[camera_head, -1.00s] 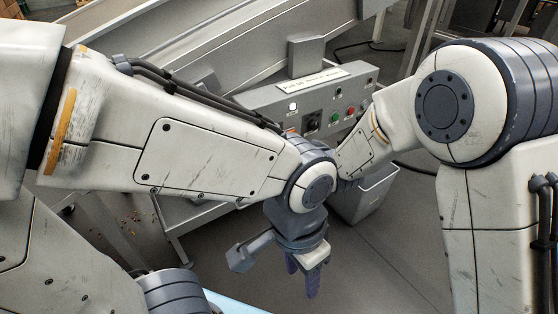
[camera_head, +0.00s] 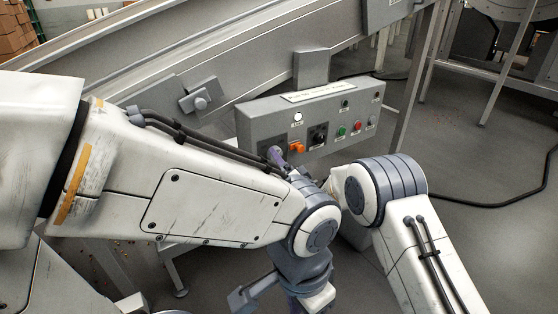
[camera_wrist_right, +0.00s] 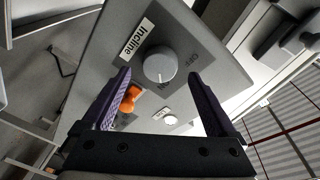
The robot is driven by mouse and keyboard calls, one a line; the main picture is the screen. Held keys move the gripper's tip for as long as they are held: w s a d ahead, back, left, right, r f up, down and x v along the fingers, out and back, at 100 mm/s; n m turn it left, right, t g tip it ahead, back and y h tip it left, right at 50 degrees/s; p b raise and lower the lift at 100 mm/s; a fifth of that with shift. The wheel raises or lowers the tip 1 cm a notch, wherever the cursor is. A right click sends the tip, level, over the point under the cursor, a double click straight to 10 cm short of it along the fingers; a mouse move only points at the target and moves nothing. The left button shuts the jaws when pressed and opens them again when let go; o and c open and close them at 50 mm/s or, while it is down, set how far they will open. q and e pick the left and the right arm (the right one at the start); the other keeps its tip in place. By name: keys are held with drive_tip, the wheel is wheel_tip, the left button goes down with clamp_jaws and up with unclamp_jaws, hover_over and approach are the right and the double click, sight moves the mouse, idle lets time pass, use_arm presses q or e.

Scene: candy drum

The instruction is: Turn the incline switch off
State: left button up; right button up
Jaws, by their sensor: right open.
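The incline switch (camera_wrist_right: 160,66) is a round grey knob beside an "Incline" label in the right wrist view, with OFF and ON printed next to it. A small light mark shows at its lower edge, on the ON side. My right gripper (camera_wrist_right: 161,76) is open, its purple fingers apart on either side of the knob in that view; contact cannot be told. In the head view one of its fingers (camera_head: 275,155) shows at the control box's left end, where the knob is hidden. My left gripper (camera_head: 312,301) hangs at the bottom edge, fingers mostly cut off.
The grey control box (camera_head: 258,121) also carries an orange switch (camera_head: 296,147), a black knob (camera_head: 318,135), a white light (camera_head: 298,117), a green button (camera_head: 342,131) and a red button (camera_head: 357,126). A sloping metal conveyor (camera_head: 225,55) stands behind it. Open floor lies to the right.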

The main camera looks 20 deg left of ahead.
drive_tip(key=shift+x, duration=1.25)
drive_tip(key=c, duration=1.4)
drive_tip(key=shift+o, duration=0.2)
drive_tip(key=shift+f+b, duration=0.1)
drive_tip(key=shift+b, duration=0.2)
drive_tip(key=shift+f+n+g+y+b, duration=0.15)
drive_tip(key=shift+n+y+b, duration=0.4)
drive_tip(key=shift+n+b, duration=2.1)
drive_tip(key=shift+n+g+y+b, duration=0.2)
drive_tip(key=shift+n+y+b, duration=0.75)
drive_tip(key=shift+n, duration=3)
drive_tip(key=shift+f+n+g+y+b, duration=0.1)
drive_tip(key=shift+n+g+y+b, duration=0.1)
drive_tip(key=shift+n+b, duration=2.6)
drive_tip(key=shift+r+n+p, duration=0.1)
drive_tip(key=shift+n+p, duration=0.4)
drive_tip(key=shift+n, duration=0.2)
